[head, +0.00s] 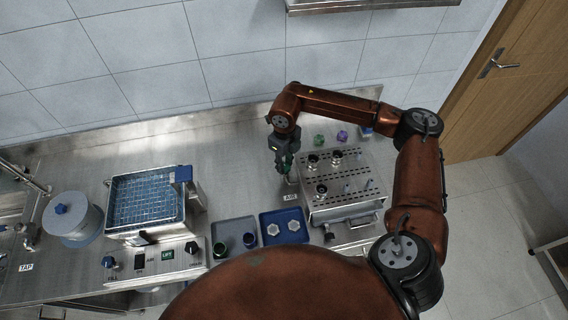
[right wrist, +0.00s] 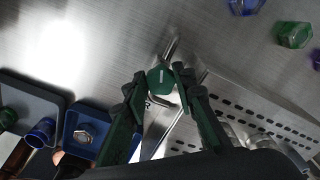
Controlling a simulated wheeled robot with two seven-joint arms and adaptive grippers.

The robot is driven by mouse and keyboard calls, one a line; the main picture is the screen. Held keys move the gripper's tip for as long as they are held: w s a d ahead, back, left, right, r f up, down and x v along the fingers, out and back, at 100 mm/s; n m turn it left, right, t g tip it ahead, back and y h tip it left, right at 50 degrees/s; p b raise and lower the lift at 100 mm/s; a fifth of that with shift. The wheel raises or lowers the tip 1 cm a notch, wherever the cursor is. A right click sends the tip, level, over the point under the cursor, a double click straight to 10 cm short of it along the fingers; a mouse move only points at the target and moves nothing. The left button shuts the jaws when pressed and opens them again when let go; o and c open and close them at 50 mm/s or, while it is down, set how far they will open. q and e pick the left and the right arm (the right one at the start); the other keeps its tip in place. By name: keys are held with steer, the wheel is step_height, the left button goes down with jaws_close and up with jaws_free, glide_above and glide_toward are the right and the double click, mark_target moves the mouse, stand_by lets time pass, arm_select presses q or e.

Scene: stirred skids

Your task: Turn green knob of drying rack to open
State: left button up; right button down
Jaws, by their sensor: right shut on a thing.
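The drying rack (head: 372,165) is a steel box with rows of slots, standing on the counter right of centre. A green six-sided knob (right wrist: 160,79) sits at its left side, by the label AIR (head: 290,197). My right gripper (head: 284,168) reaches down to this knob from above. In the right wrist view the dark green fingers (right wrist: 159,82) are shut on the knob, one on each side. In the head view the fingers largely hide the knob. My left gripper is not in view.
Blue tray (head: 302,236) and grey tray (head: 223,228) with small parts lie left of the rack. A blue-lined bath (head: 183,207) stands further left. Loose green (head: 319,139) and purple (head: 342,136) pieces lie behind the rack. The counter behind the bath is clear.

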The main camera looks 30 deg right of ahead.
steer(key=c, duration=1.6)
jaws_free()
step_height(320, 180, up, 12)
